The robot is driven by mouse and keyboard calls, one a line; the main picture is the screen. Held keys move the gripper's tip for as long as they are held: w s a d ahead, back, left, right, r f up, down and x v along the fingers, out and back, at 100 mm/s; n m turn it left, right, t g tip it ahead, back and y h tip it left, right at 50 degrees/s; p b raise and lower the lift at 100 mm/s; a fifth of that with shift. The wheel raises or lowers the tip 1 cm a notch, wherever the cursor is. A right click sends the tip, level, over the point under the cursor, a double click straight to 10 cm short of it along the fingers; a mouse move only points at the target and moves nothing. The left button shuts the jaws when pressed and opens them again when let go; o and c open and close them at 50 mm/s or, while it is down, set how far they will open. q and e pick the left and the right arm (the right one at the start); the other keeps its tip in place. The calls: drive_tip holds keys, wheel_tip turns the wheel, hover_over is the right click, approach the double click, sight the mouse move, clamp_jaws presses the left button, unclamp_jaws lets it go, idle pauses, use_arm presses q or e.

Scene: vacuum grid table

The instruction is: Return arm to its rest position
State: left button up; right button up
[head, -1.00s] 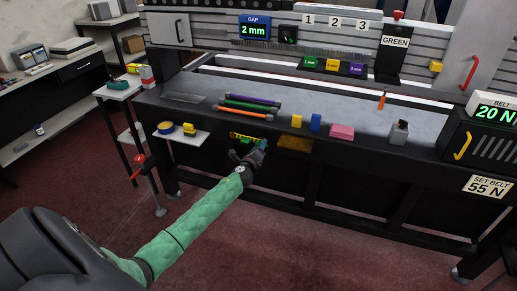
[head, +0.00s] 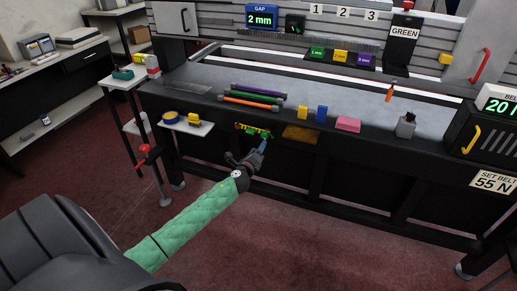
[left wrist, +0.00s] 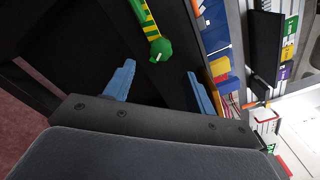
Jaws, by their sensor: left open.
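My left arm comes in from the left in a green quilted sleeve. My left gripper (head: 256,158) is in front of the table's front edge, below the tabletop. In the left wrist view its two blue fingers (left wrist: 158,88) are spread wide with nothing between them. A green and yellow item with a round green end (head: 262,134) sits under the table edge just beyond the fingers. It also shows in the left wrist view (left wrist: 160,48), past the fingertips and apart from them. My right gripper is not in view.
The dark table (head: 360,108) carries purple, green and orange rods (head: 255,94), yellow and blue blocks, a pink block (head: 348,124) and a grey holder (head: 405,126). A small white shelf (head: 188,126) with tape stands left of the gripper. The floor in front is clear.

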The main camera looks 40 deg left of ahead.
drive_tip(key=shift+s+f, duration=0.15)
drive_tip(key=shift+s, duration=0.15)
use_arm(q)
drive_tip(key=s+a+n+g+y, duration=0.2)
drive_tip(key=a+n+g+y, duration=0.15)
drive_tip(key=n, duration=0.45)
drive_tip(key=s+d+f+n+g+h+p, duration=0.1)
drive_tip(key=s+d+n+g+h, duration=0.4)
drive_tip(key=s+d, duration=1.1)
drive_tip(key=s+d+f+n+g+h+p, duration=0.1)
drive_tip(key=s+d+n+g+h, duration=0.35)
drive_tip(key=s+d, duration=1.15)
drive_tip(key=s+d+f+n+g+p, duration=0.1)
drive_tip(key=s+d+f+n+g, duration=0.1)
drive_tip(key=s+d, duration=0.6)
drive_tip(key=s+n, duration=0.1)
drive_tip(key=s, duration=0.3)
drive_tip(key=shift+f, duration=0.4)
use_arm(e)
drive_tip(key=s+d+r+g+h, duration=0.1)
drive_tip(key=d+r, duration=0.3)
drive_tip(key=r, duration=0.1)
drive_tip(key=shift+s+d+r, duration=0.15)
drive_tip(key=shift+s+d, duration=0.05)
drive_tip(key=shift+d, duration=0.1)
